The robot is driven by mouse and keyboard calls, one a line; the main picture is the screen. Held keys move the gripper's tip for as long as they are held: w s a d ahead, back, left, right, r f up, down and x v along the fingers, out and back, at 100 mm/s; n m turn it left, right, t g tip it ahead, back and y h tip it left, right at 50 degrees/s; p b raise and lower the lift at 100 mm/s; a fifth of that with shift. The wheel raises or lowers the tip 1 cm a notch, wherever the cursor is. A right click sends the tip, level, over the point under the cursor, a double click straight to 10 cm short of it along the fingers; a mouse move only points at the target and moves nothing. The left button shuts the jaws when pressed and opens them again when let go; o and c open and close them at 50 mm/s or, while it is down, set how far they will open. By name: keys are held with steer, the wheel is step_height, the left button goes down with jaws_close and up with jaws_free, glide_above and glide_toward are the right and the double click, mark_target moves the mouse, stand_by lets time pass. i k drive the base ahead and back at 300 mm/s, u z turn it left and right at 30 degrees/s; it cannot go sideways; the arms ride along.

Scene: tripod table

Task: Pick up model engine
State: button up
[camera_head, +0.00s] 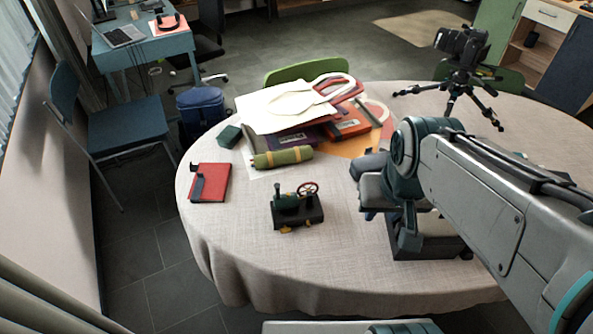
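The model engine (290,207) stands on the tablecloth near the front left of the table. It has a dark base, a green body, a red spoked wheel at its right end and small yellow parts at its front. My gripper (372,188) is to the right of the engine, apart from it, at the end of my arm, which reaches in from the right. My own wrist and the viewing angle make its fingers hard to make out, so I cannot tell whether they are open.
A red notebook (217,183) lies left of the engine. A green roll (283,157), papers (285,108) and books are behind it. A dark open box (432,247) stands below my wrist. A camera on a tripod (463,75) stands at the back right. Cloth around the engine is clear.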

mark_target(292, 210)
steer(key=k, duration=1)
steer(key=u, duration=0.95)
steer(key=i, duration=0.85)
steer(key=z, duration=0.95)
